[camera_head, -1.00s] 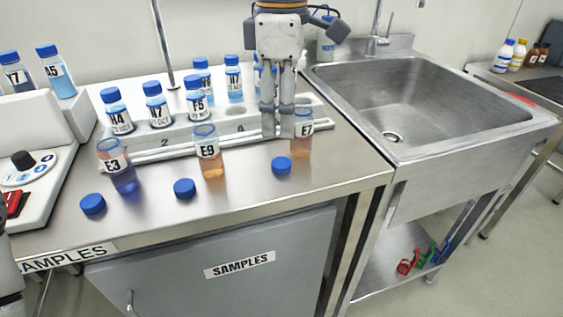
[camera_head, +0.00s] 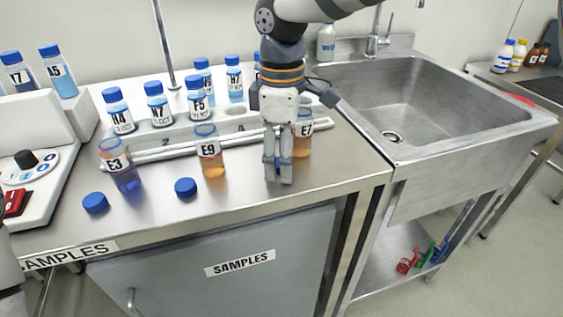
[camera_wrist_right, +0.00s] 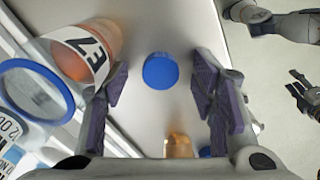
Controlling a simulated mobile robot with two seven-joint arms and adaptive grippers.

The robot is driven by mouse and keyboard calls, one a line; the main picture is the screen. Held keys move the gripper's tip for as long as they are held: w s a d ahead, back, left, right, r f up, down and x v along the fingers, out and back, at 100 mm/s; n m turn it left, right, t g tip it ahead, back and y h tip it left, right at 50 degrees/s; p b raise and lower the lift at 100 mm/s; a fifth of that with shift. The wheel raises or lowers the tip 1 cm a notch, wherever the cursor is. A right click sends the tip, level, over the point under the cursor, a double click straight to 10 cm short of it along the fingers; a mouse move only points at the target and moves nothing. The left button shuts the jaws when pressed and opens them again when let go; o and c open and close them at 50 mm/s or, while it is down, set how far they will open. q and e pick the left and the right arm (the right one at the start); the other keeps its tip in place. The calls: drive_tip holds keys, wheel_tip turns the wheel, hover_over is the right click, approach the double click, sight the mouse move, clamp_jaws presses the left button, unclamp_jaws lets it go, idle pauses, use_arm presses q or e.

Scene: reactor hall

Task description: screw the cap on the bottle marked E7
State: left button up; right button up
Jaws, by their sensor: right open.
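The bottle marked E7 (camera_head: 303,140) stands upright on the steel bench with orange liquid, partly hidden by my right gripper. In the right wrist view the E7 bottle (camera_wrist_right: 95,48) is at the left, with its open mouth towards the camera. My right gripper (camera_head: 279,178) points down in front of it, low over the bench. A blue cap (camera_wrist_right: 160,71) lies on the bench between its open fingers, apart from both in the wrist view. In the head view the fingers mostly hide this cap. A gripper (camera_wrist_right: 303,92), apparently my left, shows at the wrist view's right edge, its opening unclear.
Open bottles E9 (camera_head: 210,155) and E3 (camera_head: 118,168) stand to the left, with loose blue caps (camera_head: 186,187) and (camera_head: 95,203) in front. Capped bottles stand in a white rack (camera_head: 190,133) behind. The sink (camera_head: 430,95) is at the right.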

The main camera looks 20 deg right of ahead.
drive_tip(key=c, duration=0.8)
drive_tip(key=shift+r, duration=0.25)
drive_tip(key=r, duration=0.2)
drive_tip(key=s+r, duration=0.1)
drive_tip(key=r, duration=0.1)
drive_tip(key=shift+a, duration=0.15)
drive_tip(key=s+a+r, duration=0.4)
drive_tip(key=s+r, duration=0.4)
drive_tip(key=s, duration=0.4)
drive_tip(key=shift+s+r, duration=0.2)
drive_tip(key=shift+r, duration=0.1)
